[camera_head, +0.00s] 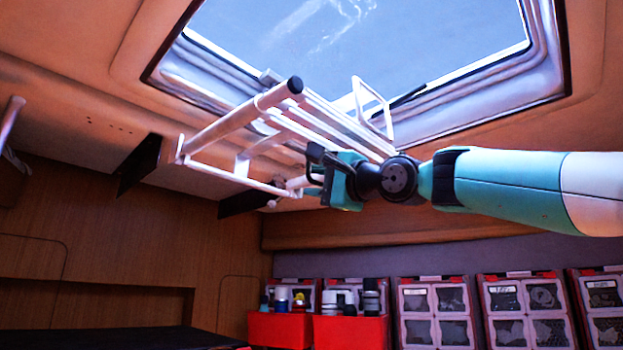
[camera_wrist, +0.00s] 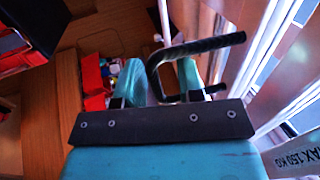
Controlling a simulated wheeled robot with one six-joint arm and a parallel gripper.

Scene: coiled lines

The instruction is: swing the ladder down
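The white ladder (camera_head: 222,128) is raised under the ceiling hatch, its rails sloping beneath the opening. It also shows as pale rails along the right of the wrist view (camera_wrist: 272,98). My gripper (camera_head: 315,176) is at the ladder's lower side, beside its near rails. In the wrist view my gripper's two teal fingers (camera_wrist: 160,82) are spread apart. A black bent handle (camera_wrist: 200,47) crosses in front of the gap and over the right finger. I cannot tell whether the fingers touch it. The fingertips are partly hidden in the head view.
The hatch (camera_head: 400,50) is a large lit opening overhead. Red bins (camera_head: 350,331) with bottles and small items stand below, beside red-framed cases (camera_head: 436,312). Dark brackets (camera_head: 140,164) hang from the ceiling at left. The space between ladder and bins looks clear.

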